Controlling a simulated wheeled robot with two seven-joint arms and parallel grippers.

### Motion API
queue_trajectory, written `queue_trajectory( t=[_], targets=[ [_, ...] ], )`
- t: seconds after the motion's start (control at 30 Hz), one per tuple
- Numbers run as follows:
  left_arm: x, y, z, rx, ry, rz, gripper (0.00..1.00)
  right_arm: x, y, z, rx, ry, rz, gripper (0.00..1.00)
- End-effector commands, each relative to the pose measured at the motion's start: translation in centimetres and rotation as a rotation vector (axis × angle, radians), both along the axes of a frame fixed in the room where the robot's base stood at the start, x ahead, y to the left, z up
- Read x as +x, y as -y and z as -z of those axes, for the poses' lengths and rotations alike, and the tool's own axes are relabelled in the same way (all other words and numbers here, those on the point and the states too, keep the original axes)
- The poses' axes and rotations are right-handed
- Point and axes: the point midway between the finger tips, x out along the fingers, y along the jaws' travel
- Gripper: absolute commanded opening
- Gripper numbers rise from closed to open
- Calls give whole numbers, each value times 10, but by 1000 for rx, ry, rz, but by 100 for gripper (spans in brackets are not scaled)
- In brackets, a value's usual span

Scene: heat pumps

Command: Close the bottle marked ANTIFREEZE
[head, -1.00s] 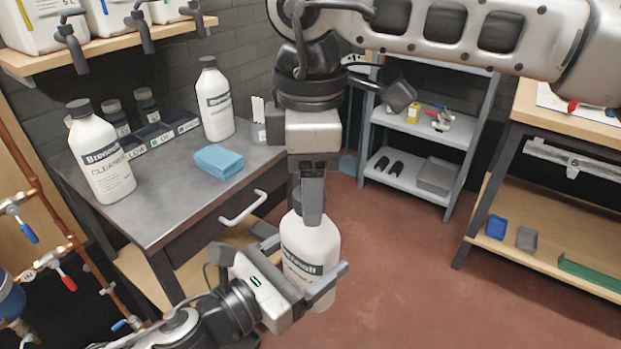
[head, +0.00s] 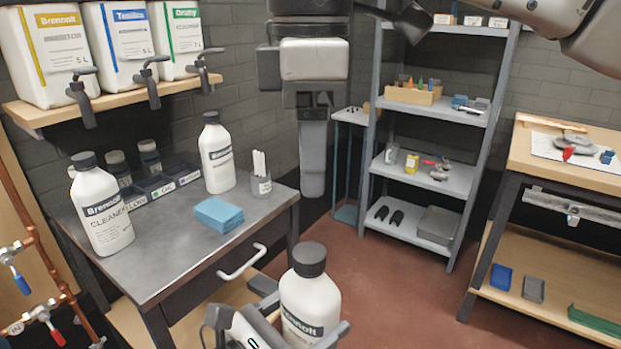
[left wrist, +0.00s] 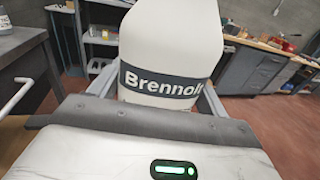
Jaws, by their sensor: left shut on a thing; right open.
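A white bottle (head: 310,302) with a dark cap (head: 310,259) on its mouth stands upright in my left gripper (head: 297,334). Its label reads Brennoll in the left wrist view (left wrist: 168,85); any product name below is hidden, so I cannot read ANTIFREEZE. The left fingers are shut around its body. How tightly the cap is seated I cannot tell. My right gripper (head: 313,188) is open and empty, pointing down above and apart from the cap.
On the metal bench (head: 160,260) stand a bottle marked CLEANER (head: 101,215), another capped white bottle (head: 217,158), a blue cloth (head: 219,213) and a cup (head: 260,184). A grey shelf unit (head: 425,185) stands behind. The floor right of the held bottle is clear.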

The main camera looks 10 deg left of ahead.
Motion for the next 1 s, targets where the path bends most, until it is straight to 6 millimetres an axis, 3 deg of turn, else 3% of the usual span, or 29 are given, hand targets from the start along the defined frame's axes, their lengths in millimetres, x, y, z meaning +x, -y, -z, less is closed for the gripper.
queue_trajectory(
  t=[0.67, 0.87, 1.0],
  targets=[
    [0, 0, 0, -1, 1, 0, 12, 0, -2, 1, 17, -13, -20, 61],
    [0, 0, 0, -1, 1, 0, 12, -4, -28, 24, 221, -117, -237, 61],
    [0, 0, 0, -1, 1, 0, 12, -6, -53, 39, 517, -184, -460, 61]
  ],
)
